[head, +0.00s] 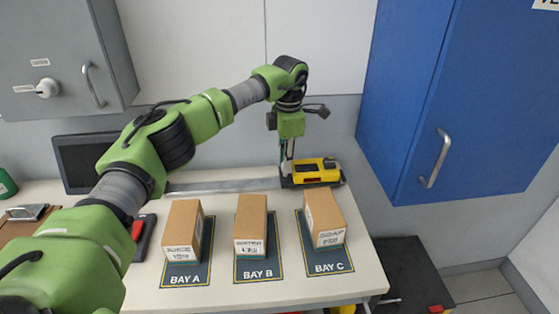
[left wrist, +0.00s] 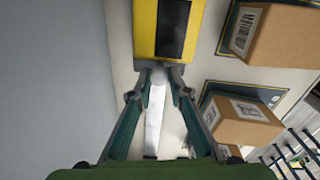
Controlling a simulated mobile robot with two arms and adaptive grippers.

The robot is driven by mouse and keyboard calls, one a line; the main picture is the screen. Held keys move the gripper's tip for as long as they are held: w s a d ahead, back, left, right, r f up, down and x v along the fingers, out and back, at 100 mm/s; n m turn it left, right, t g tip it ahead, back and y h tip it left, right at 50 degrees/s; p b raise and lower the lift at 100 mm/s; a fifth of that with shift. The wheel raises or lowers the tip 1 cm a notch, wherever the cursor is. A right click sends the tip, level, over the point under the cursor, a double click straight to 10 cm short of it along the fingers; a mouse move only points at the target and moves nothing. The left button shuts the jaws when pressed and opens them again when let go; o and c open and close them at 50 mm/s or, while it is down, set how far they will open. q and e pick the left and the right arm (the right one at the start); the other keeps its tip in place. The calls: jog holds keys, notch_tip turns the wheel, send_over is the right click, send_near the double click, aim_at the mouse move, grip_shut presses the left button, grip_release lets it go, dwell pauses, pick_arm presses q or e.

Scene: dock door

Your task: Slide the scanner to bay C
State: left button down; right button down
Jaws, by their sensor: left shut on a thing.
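The yellow and black scanner (head: 316,170) sits on a dark carriage (head: 333,183) at the right end of a grey rail (head: 225,186), behind the bay C mat (head: 330,268). My left gripper (head: 287,170) points down at the scanner's left side. In the left wrist view, the gripper (left wrist: 158,72) is shut on a small pale handle (left wrist: 157,78) just beside the scanner (left wrist: 165,28); the fingers partly hide the handle. The rail (left wrist: 154,125) runs beneath the fingers. My right gripper is not in view.
Cardboard boxes stand on the mats for bay A (head: 184,228), bay B (head: 250,225) and bay C (head: 324,218), in front of the rail. A dark monitor (head: 85,160) stands at the back left. A blue cabinet (head: 455,100) hangs at right.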

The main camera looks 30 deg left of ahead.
pick_arm(q)
jog(key=shift+w+d+r, duration=0.15)
jog(key=shift+w+d, duration=0.05)
jog(key=shift+d, duration=0.1)
jog(key=shift+a, duration=0.15)
jog(key=c, duration=2.3)
grip_release()
jog(key=shift+o, duration=0.7)
notch_tip(320, 180, up, 12)
jog(key=shift+s+d, duration=0.3)
jog(key=shift+d, duration=0.05)
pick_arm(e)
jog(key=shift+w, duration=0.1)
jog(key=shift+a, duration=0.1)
